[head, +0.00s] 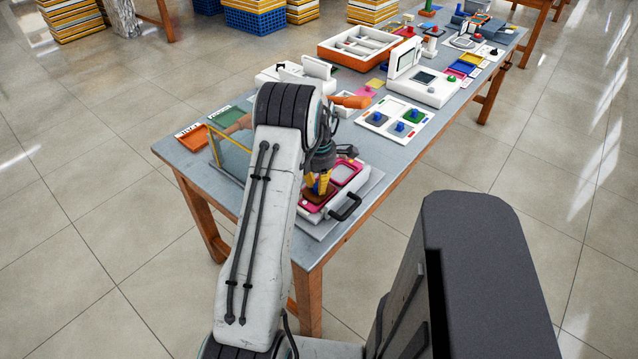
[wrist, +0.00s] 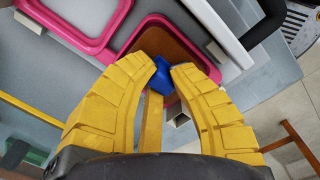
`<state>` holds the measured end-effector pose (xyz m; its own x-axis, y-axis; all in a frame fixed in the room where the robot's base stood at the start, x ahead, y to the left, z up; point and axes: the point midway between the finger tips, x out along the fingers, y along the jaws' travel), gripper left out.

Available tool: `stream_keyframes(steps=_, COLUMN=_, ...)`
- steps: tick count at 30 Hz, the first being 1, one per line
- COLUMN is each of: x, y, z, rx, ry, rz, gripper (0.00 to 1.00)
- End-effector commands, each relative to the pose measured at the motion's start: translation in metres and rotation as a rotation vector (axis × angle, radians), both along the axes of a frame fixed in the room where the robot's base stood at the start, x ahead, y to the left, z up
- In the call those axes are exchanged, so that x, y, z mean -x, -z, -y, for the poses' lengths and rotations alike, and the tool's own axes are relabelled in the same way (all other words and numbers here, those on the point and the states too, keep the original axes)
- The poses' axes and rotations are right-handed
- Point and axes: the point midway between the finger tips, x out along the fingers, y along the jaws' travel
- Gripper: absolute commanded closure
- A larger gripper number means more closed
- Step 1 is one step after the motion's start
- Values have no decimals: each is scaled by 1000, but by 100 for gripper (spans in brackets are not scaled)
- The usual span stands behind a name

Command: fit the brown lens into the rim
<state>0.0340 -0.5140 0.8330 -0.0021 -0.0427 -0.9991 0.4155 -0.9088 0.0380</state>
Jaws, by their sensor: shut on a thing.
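My gripper (wrist: 163,76) has yellow fingers shut on the small blue knob (wrist: 164,72) of the brown lens. The brown lens (wrist: 168,42) lies under the fingertips, over the opening of one pink rim (wrist: 148,22). Pink shows along the lens's upper sides; the fingers hide its near part. I cannot tell whether it sits down in the rim or just above it. In the head view, the brown lens (head: 314,196) is below my gripper (head: 321,184), at the near half of the pink frame (head: 311,207).
A second pink rim (wrist: 117,22) is alongside. A dark handle (head: 346,207) sticks out on the near right of the white fixture. A yellow-edged clear panel (head: 229,155) stands left of my arm. A white board with coloured knobbed pieces (head: 395,118) lies farther back.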

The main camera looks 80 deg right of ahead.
Motion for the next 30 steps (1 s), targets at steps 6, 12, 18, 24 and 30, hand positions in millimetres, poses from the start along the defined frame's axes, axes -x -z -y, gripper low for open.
stream_keyframes(steps=6, x=0, y=2, z=0, rx=0, ry=0, rz=0, gripper=100)
stream_keyframes(steps=12, x=0, y=4, z=0, rx=0, ry=0, rz=0, gripper=100)
stream_keyframes(steps=18, x=0, y=4, z=0, rx=0, ry=0, rz=0, gripper=66)
stream_keyframes(steps=24, x=0, y=4, z=0, rx=0, ry=0, rz=0, gripper=56)
stream_keyframes(steps=30, x=0, y=2, z=0, rx=0, ry=0, rz=0, gripper=56)
